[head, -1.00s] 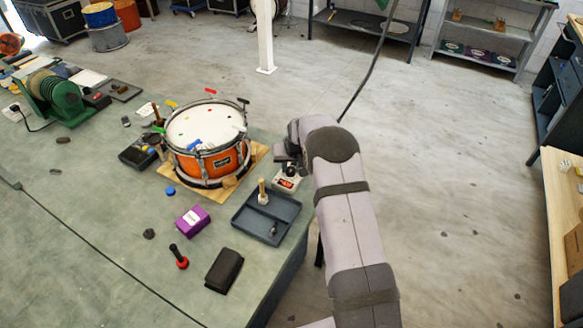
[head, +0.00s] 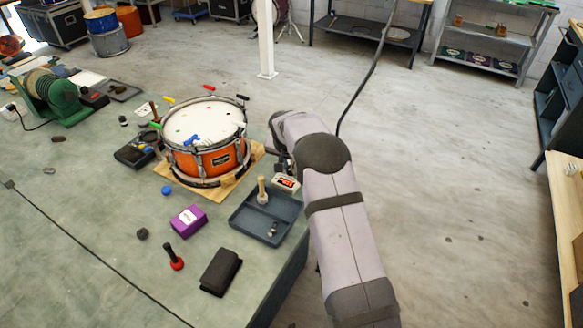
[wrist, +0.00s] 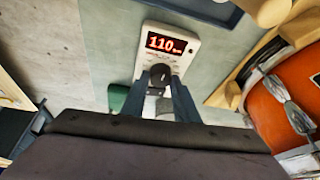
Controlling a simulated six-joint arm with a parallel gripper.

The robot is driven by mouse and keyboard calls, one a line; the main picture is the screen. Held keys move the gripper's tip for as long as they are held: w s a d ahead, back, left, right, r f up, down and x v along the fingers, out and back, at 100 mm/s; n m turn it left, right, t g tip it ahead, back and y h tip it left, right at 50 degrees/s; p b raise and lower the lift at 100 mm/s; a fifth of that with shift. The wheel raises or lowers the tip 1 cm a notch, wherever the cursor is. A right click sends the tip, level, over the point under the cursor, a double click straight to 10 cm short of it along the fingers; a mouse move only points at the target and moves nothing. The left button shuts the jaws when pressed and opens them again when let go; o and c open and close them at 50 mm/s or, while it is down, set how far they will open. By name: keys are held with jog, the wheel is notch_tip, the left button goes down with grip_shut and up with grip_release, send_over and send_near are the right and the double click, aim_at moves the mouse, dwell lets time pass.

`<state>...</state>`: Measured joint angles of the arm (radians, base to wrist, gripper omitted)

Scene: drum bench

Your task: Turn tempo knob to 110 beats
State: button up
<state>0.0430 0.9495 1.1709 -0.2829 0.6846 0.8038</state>
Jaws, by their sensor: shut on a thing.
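The metronome (wrist: 182,40) is a small white box lying on the green bench between the drum and the bench edge. In the wrist view its red display reads 110. Its dark tempo knob (wrist: 160,75) sits below the display. My gripper (wrist: 162,88) has its two fingers on either side of the knob, shut on it. In the head view the metronome (head: 287,183) shows only in part, and my arm hides the knob and the fingertips.
The orange snare drum (head: 228,160) stands on a wooden board (head: 240,185) close to the left of my gripper. A dark tray (head: 246,226) holding a wooden-handled tool (head: 262,192) lies just in front. Open floor (head: 430,180) is to the right of the bench.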

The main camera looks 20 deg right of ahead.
jog(key=o, duration=0.8)
jog(key=shift+r, duration=0.1)
jog(key=shift+b+v, duration=1.25)
jog(key=shift+v, duration=2.4)
